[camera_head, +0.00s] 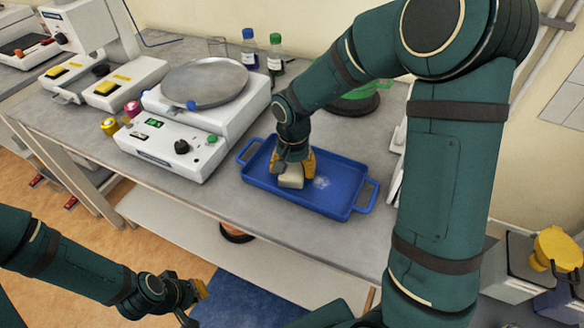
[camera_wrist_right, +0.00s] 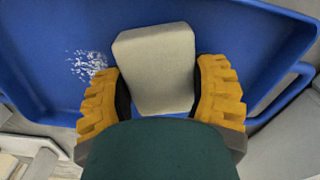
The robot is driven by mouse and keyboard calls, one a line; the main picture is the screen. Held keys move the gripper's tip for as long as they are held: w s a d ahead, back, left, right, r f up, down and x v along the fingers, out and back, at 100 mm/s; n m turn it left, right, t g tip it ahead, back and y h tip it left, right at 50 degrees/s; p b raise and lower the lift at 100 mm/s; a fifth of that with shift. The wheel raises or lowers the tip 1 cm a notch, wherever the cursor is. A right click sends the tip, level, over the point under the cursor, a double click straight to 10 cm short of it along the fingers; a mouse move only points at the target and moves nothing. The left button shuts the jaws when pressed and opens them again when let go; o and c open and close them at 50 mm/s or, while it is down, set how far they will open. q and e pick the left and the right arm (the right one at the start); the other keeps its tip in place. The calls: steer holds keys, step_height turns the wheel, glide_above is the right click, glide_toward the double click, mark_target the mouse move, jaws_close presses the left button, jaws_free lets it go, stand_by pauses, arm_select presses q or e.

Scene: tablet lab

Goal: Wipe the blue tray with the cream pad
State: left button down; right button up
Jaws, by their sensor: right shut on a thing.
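The blue tray (camera_head: 335,206) with a handle at each end lies on the grey bench. My right gripper (camera_head: 292,178) is over the left part of the tray, shut on the cream pad (camera_head: 291,181). In the right wrist view the pad (camera_wrist_right: 155,68) sits between the two yellow fingers, low over or on the tray floor (camera_wrist_right: 235,35); contact cannot be told. A white powdery patch (camera_head: 321,183) lies on the tray floor right of the pad; it also shows in the right wrist view (camera_wrist_right: 87,65). My left gripper (camera_head: 195,291) is low, away from the bench; its jaw state is unclear.
A white instrument with a round grey plate (camera_head: 205,83) stands left of the tray. Bottles with blue (camera_head: 249,48) and green (camera_head: 275,54) caps stand behind. Small yellow (camera_head: 109,126) and pink (camera_head: 133,108) items sit left of the instrument. Bare bench lies in front of the tray.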

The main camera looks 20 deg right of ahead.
mark_target(314, 184)
steer(key=shift+s+d+r, duration=0.1)
steer(key=shift+s+d, duration=0.85)
steer(key=shift+s, duration=0.25)
steer(key=shift+s+d, duration=0.9)
steer(key=shift+s, duration=0.25)
steer(key=shift+r+p, duration=2.35)
steer(key=shift+r, duration=0.7)
steer(key=shift+w+r, duration=0.1)
step_height(314, 184, up, 3)
steer(key=shift+f+p, duration=0.1)
steer(key=shift+p, duration=1.05)
